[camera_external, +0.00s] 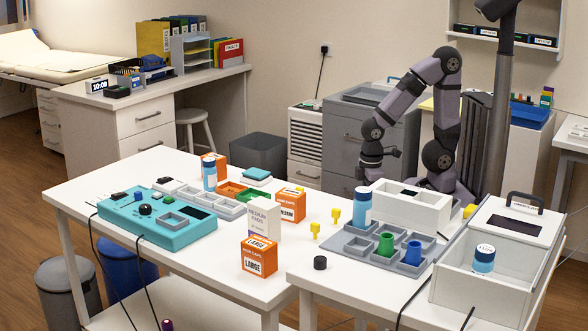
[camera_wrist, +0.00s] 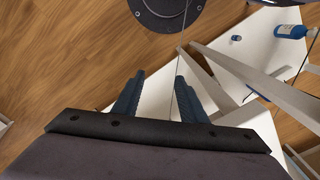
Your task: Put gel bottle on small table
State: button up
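Several blue-and-white bottles show in the external view, and I cannot tell which is the gel bottle. Another bottle (camera_external: 210,175) stands on the left white table (camera_external: 190,264), and a short one (camera_external: 484,259) is inside the white open box. A blue bottle (camera_wrist: 289,31) also shows at the upper right of the wrist view. The right white table (camera_external: 345,284) looks smaller than the left one. My gripper (camera_wrist: 159,77) is open and empty, apart from all bottles; in the external view it is above and behind the tables (camera_external: 394,153).
The grey tray (camera_external: 352,246) holds green and blue cups. The white open box (camera_external: 480,293) stands at the right. A teal panel (camera_external: 180,236), orange boxes (camera_external: 259,257) and yellow pieces (camera_external: 315,230) are on the tables. Dark cables hang over the edges.

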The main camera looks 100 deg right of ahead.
jog(key=w+d+r+n+t+h+b, duration=0.35)
jog(key=w+d+n, duration=0.25)
jog(key=w+d, duration=1.05)
jog(key=w+d+r+n+t+h+b, duration=0.25)
jog(key=w+d+n+h+b, duration=0.3)
jog(key=w+d, duration=1.15)
jog(key=w+a+r+t+y+p, duration=0.3)
jog(key=w+a+r+t+p, duration=0.15)
jog(key=a+r, duration=0.35)
jog(key=w+a+r+t+y+p, duration=0.25)
jog(key=w+a+r+p, duration=0.25)
jog(key=r, duration=0.5)
jog(key=m+y+p, duration=0.2)
jog(key=m+p, duration=0.3)
jog(key=m, duration=0.8)
send_near(209, 178)
jog(key=shift+n, duration=0.25)
jog(key=w+d+f, duration=0.2)
jog(key=shift+w+d+f, duration=0.1)
jog(key=shift+d+f, duration=0.05)
jog(key=shift+d, duration=0.1)
jog(key=shift+p+x, duration=0.85)
jog(key=shift+x, duration=2.8)
